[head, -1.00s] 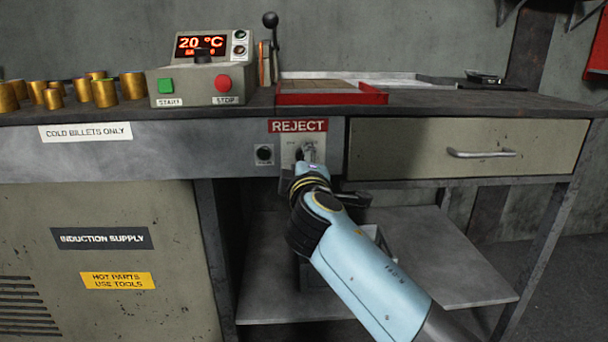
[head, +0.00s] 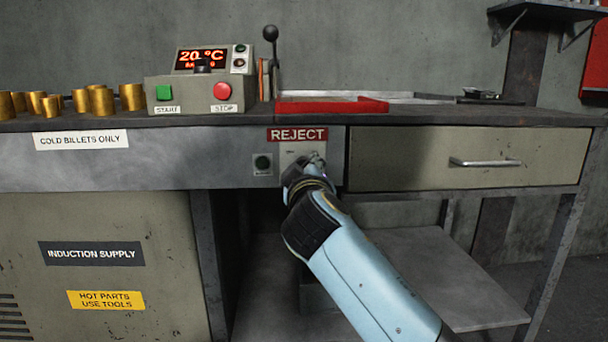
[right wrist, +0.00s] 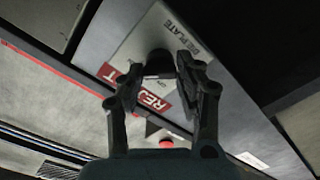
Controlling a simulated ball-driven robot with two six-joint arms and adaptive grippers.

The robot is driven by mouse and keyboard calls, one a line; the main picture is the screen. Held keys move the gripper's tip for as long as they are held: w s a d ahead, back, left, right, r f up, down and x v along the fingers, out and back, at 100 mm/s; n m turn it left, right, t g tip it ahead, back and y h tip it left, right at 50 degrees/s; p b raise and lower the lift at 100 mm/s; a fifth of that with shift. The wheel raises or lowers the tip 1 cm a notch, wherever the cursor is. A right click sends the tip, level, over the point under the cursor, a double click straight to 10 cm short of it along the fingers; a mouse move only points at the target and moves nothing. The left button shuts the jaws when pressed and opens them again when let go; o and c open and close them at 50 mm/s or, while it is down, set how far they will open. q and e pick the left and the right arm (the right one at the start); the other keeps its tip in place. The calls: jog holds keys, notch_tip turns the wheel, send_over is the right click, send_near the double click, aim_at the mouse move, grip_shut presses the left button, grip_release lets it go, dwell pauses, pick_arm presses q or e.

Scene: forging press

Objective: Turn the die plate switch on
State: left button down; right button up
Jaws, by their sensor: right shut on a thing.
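The die plate switch is a dark knob (right wrist: 160,62) on a pale metal plate (right wrist: 147,38) lettered "DIE PLATE" in the right wrist view. In the head view the plate (head: 289,151) shows below the red REJECT sign (head: 297,135), and my gripper mostly hides the switch. My right gripper (head: 312,166) is at the plate. In the right wrist view its fingers (right wrist: 160,74) stand on both sides of the knob, shut on it. Which way the knob is turned cannot be told. My left gripper is not in view.
A drawer (head: 465,157) is on the right. On the bench above are a control box (head: 201,82), several brass billets (head: 101,101) and a red-edged tray (head: 332,105). A lower shelf (head: 430,270) lies beneath.

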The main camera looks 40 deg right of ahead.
jog(key=shift+f, duration=0.15)
jog(key=o, duration=1.1)
jog(key=shift+o, duration=0.2)
notch_tip(320, 180, up, 10)
jog(key=shift+r, duration=0.15)
